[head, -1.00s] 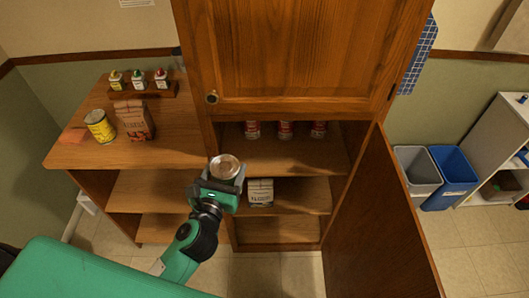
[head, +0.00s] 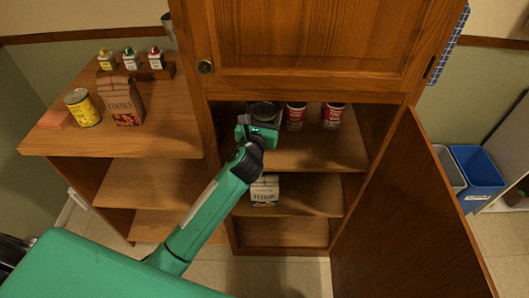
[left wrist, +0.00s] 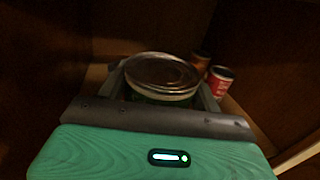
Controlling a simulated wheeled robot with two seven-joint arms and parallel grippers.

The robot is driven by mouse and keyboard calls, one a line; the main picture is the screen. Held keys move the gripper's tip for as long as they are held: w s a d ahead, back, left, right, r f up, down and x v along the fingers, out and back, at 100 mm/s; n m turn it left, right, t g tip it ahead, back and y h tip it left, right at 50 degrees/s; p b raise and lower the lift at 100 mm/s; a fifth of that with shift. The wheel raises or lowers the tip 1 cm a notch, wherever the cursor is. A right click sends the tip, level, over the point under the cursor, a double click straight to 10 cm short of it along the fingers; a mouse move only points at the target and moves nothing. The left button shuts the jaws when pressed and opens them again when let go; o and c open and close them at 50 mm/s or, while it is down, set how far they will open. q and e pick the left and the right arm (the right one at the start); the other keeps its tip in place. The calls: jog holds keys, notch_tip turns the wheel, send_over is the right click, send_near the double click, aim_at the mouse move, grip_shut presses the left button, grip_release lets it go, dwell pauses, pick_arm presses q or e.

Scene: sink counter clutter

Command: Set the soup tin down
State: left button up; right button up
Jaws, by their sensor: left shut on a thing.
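The soup tin (head: 263,107) is upright between the fingers of my left gripper (head: 262,122), inside the open cabinet at its upper shelf (head: 310,155). The left wrist view shows the tin's round metal lid (left wrist: 160,70) with a finger on each side. My gripper is shut on it. The gripper hides the tin's lower part, so I cannot tell whether its base touches the shelf. My right gripper is not in view.
Red tins (head: 295,117) (head: 332,116) stand right of the held tin. A flour bag (head: 265,190) sits on the shelf below. The open cabinet door (head: 405,215) stands at the right. The left counter holds a yellow tin (head: 83,108), a paper bag (head: 121,102) and small bottles.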

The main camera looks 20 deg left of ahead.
pick_arm(q)
notch_tip(320, 180, down, 5)
jog(key=shift+f+b, duration=0.1)
jog(key=shift+b, duration=0.25)
notch_tip(320, 180, down, 3)
jog(key=shift+f+b, duration=0.1)
jog(key=shift+b, duration=0.35)
jog(key=shift+f, duration=0.4)
jog(key=o, duration=1.4)
jog(key=shift+o, duration=0.2)
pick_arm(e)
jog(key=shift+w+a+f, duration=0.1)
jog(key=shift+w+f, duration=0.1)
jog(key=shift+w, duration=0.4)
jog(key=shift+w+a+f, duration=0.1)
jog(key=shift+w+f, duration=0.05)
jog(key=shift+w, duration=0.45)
